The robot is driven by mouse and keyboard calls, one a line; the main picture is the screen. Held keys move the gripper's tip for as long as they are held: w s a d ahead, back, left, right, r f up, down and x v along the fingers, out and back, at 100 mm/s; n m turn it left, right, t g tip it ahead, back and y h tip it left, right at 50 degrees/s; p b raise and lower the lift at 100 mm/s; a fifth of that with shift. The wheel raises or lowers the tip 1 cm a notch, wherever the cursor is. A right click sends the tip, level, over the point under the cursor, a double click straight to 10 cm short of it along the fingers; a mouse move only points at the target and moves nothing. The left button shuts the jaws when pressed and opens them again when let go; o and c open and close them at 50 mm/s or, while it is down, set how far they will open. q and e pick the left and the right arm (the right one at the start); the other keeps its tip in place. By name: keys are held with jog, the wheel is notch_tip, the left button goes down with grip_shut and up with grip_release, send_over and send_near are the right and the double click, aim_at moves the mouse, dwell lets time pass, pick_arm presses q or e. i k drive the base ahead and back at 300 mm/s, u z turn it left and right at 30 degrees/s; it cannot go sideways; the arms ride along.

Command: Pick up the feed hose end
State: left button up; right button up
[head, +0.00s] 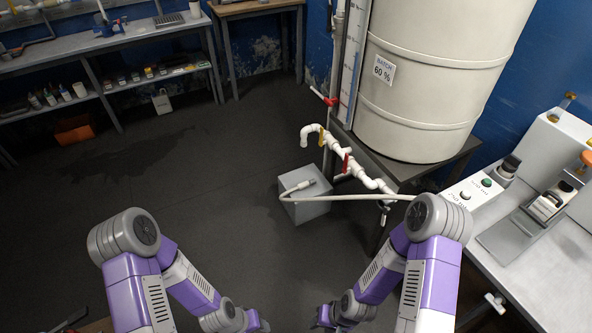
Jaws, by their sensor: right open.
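The feed hose is pale and runs left from the pipework under the drum. Its end (306,184) curls back and lies on top of a grey box (309,208) on the floor. My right gripper (322,318) is at the bottom edge of the head view, open, well below the box in the picture and apart from the hose. Its fingertips are small and partly cut off. My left gripper (258,324) is also at the bottom edge, to the left, and its fingers cannot be made out.
A large white drum (430,80) stands on a dark metal stand (402,170), with white pipes and red-handled valves (346,162) beside the hose. A grey bench with a control box (474,192) is at the right. Shelves with bottles are at the upper left. The dark floor between is clear.

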aim_at(302, 186)
jog(key=u, duration=0.2)
jog(key=i, duration=2.65)
jog(key=z, duration=0.2)
